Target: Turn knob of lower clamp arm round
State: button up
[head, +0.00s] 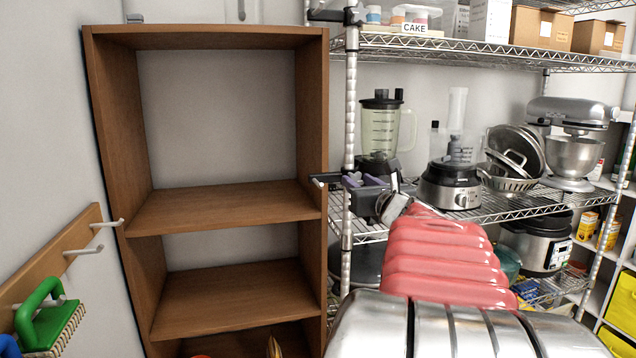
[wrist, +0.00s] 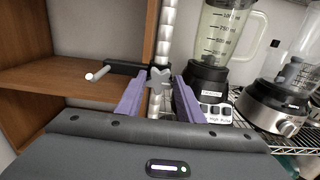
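The lower clamp arm (wrist: 122,66) is a black bar fixed on the chrome rack post (wrist: 165,35), with a pale-tipped grey peg (wrist: 103,71) at its left end. It also shows in the head view (head: 327,177), sticking out leftward in front of the wooden shelf. Its grey, lobed knob (wrist: 159,77) faces the wrist camera. My gripper (wrist: 159,82) has its two purple fingers on either side of the knob, apart, with the knob between the tips. Whether either finger touches it is unclear. In the head view my gripper (head: 352,180) is at the post and hides the knob.
A similar upper clamp arm (head: 334,15) is high on the post. A blender (wrist: 215,50) and food processor (wrist: 277,105) stand on the wire shelf (head: 495,207) to the right. A wooden shelf unit (head: 312,120) stands close on the left. Its upper compartments are empty.

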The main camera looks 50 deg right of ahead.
jog(key=c, duration=0.6)
jog(key=shift+s+d, duration=0.1)
jog(key=shift+d, duration=0.1)
jog(key=shift+a, duration=0.1)
